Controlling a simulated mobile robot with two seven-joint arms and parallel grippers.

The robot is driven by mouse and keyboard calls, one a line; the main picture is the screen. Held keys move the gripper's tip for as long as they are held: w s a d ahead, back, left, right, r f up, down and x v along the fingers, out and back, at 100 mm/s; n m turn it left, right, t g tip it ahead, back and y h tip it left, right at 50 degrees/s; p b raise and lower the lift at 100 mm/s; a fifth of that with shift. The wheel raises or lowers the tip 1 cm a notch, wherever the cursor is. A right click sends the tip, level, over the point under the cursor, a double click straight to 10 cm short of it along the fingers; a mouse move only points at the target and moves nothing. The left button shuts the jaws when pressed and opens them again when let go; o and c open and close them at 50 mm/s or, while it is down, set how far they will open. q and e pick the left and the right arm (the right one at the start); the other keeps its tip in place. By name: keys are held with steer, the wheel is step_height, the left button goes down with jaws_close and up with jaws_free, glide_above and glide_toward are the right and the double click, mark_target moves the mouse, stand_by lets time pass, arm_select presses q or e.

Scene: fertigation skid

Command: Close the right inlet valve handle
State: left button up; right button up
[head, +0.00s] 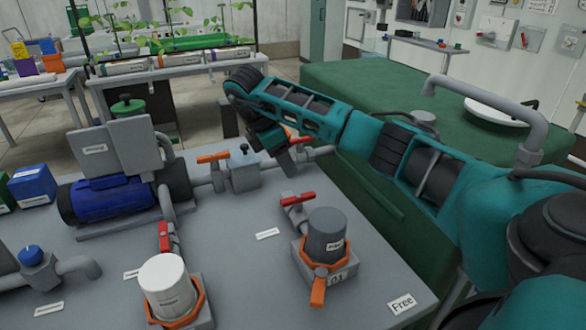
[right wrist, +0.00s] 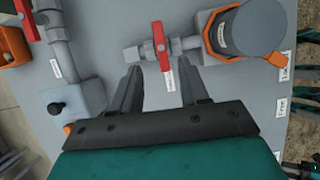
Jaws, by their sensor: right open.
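The red handle (head: 298,198) sits on a short grey pipe valve beside the dark grey canister (head: 327,232), lying across its pipe. In the right wrist view the red handle (right wrist: 160,45) also lies across the pipe, just beyond the fingertips. My right gripper (head: 292,170) reaches in from the right, behind the handle in the head view. In the right wrist view its two fingers (right wrist: 159,70) are spread, one on each side of the handle's near end, with nothing held. Contact with the handle cannot be told. My left gripper is not in view.
A white canister (head: 167,280) with another red handle (head: 163,237) stands to the left. A blue pump (head: 105,198) and an orange-handled valve (head: 213,157) are farther back. An orange lever (head: 318,288) sticks out in front of the dark canister.

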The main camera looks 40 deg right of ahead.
steer(key=v, duration=0.2)
steer(key=shift+w+a+r+p, duration=0.1)
steer(key=shift+a+r+p, duration=0.05)
steer(key=shift+r+p, duration=0.15)
steer(key=shift+f, duration=0.1)
stand_by(0.3)
